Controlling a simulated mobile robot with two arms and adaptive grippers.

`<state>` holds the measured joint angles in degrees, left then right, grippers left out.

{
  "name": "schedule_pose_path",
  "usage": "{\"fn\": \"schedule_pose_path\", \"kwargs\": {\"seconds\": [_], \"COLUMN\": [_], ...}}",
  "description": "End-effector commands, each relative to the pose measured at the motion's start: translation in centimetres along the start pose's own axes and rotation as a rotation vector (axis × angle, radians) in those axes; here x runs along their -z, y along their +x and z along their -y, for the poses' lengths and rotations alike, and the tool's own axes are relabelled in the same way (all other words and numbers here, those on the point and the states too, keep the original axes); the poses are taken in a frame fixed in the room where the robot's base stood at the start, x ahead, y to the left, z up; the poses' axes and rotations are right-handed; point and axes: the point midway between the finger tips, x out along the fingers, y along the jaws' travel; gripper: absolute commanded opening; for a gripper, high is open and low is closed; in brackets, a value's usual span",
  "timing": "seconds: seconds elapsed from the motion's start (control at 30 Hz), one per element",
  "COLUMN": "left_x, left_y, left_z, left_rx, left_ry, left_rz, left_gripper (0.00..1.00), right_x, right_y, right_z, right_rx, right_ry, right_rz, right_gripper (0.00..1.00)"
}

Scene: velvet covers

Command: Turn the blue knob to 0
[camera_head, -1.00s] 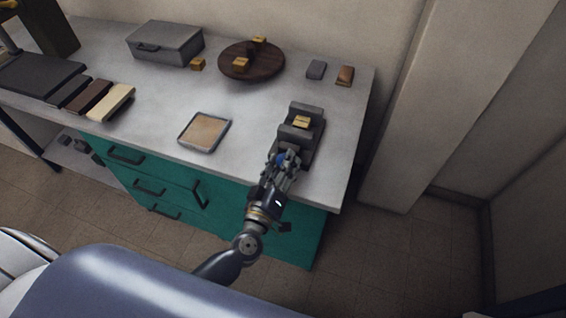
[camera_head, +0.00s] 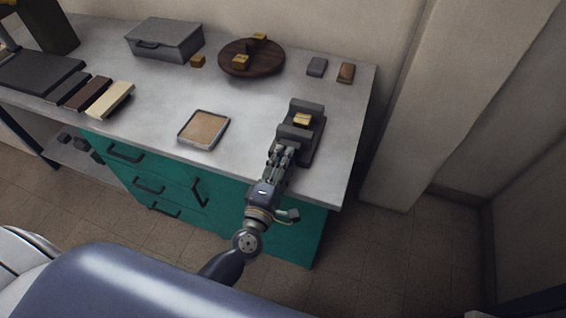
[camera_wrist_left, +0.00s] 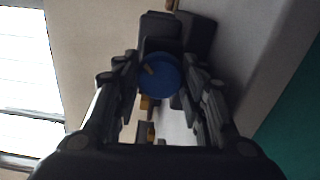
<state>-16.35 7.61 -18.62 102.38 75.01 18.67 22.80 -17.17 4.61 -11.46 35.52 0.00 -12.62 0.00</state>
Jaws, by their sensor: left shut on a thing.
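The blue knob (camera_wrist_left: 160,78) shows in the left wrist view as a round blue disc between my fingers, with a short tan mark on its face left of centre. It sits on the front of a dark grey fixture (camera_head: 308,107) near the right end of the counter. My left gripper (camera_head: 281,152) reaches the fixture's near side; in the left wrist view its fingers (camera_wrist_left: 160,88) flank the knob and are shut on it. In the head view the gripper hides the knob. I cannot read any 0 mark or scale. My right gripper is not in view.
A yellow block (camera_head: 302,119) sits on the fixture. A shallow tray (camera_head: 182,140) lies to its left on the grey counter (camera_head: 160,97). Behind are a round wooden board (camera_head: 251,68) with yellow blocks and a grey box (camera_head: 165,42). Teal drawers (camera_head: 228,203) are below.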

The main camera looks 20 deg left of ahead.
Motion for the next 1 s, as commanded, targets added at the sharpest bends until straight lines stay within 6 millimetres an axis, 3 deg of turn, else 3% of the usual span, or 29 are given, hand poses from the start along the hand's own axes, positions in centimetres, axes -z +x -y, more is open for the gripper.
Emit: {"fn": "schedule_pose_path", "kwargs": {"seconds": [0.5, 1.0], "left_x": [0.1, 0.0], "left_y": [0.0, 0.0], "left_z": [0.2, 0.2], "left_rx": [0.000, 0.001], "left_ry": [-0.426, -0.576], "left_rz": [-0.002, -0.001], "left_gripper": [0.15, 0.15], "right_x": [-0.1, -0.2], "right_y": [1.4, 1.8], "right_z": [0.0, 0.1], "right_rx": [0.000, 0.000], "right_ry": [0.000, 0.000], "right_rz": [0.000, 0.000], "right_gripper": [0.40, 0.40]}}
